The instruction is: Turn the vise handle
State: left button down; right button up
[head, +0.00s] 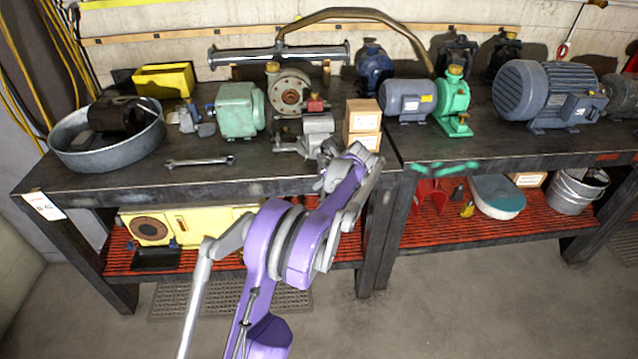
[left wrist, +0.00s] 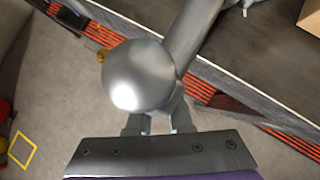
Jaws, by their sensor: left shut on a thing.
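The grey vise (head: 318,124) sits at the front edge of the left workbench in the head view, partly hidden behind my left arm. My left gripper (head: 336,165) is at the front of the vise, with its fingers hard to make out there. In the left wrist view, the metal vise handle (left wrist: 138,78) is a smooth bar with a large round knob at its end. My left gripper (left wrist: 158,122) is shut on the handle near that knob, one finger on each side. The knob hides part of the grip. My right gripper is not in view.
A wrench (head: 200,162) lies left of the vise, and stacked cardboard boxes (head: 362,122) stand right of it. A green motor part (head: 238,110) and a round metal tub (head: 80,150) are further left. The bench edge (head: 140,192) and lower red shelf (head: 460,225) lie near the arm.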

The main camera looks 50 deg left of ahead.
pick_arm(q)
jog(key=shift+w+r, duration=0.15)
jog(key=shift+w, duration=0.2)
jog(key=c, duration=1.1)
grip_release()
jog(key=shift+c, duration=0.2)
jog(key=o, duration=0.3)
jog(key=shift+w+a+f, duration=0.1)
jog(key=shift+w+f, duration=0.1)
jog(key=shift+w, duration=0.05)
jog(key=shift+s, duration=0.15)
jog(key=shift+s, duration=0.1)
jog(key=v, duration=1)
jog(key=shift+r, duration=0.35)
jog(key=shift+s+d, duration=0.1)
jog(key=shift+d, duration=0.1)
